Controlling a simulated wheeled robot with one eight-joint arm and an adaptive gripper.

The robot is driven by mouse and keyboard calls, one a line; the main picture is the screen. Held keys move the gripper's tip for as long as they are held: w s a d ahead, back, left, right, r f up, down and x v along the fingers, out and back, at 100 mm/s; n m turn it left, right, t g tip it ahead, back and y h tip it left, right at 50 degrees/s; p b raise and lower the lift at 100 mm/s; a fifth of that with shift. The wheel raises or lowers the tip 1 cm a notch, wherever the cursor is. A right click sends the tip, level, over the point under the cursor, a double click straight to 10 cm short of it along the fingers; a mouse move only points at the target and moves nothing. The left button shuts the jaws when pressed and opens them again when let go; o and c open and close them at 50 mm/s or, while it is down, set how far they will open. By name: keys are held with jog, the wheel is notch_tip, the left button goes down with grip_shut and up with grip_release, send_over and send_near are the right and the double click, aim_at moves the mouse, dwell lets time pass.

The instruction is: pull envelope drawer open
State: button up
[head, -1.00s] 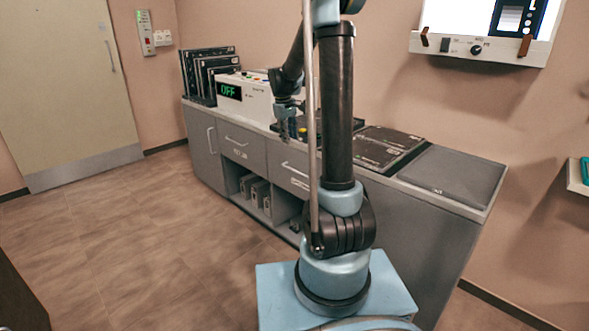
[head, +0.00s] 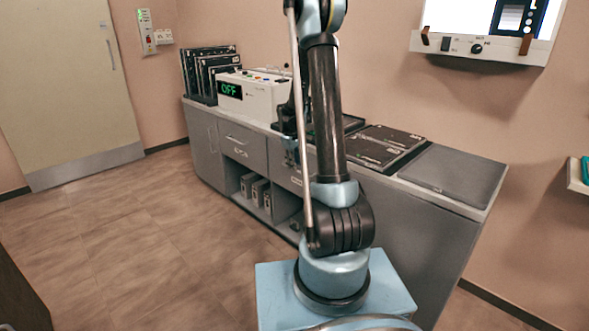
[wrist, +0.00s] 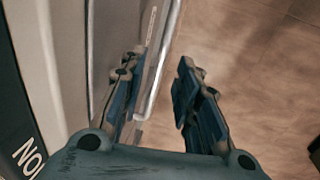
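The grey cabinet has a left drawer (head: 238,140) and a right drawer (head: 276,160), both flush with the front. Their labels are too small to read, so I cannot tell which is the envelope drawer. My gripper (head: 291,160) is low in front of the right drawer and hides part of it, including its handle. In the wrist view my gripper (wrist: 158,68) is open. A pale metal bar handle (wrist: 164,72) runs between its fingers, closer to the left finger. I cannot tell whether a finger touches it.
The countertop holds a control box (head: 255,95) reading OFF, upright black cassettes (head: 208,72), dark flat panels (head: 383,148) and a grey pad (head: 455,173). Open shelves (head: 233,178) with grey boxes are below the drawers. The floor (head: 150,220) in front is clear.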

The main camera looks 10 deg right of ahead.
jog(key=shift+w+d+f, duration=0.1)
jog(key=shift+d+f, duration=0.05)
jog(key=shift+f, duration=1)
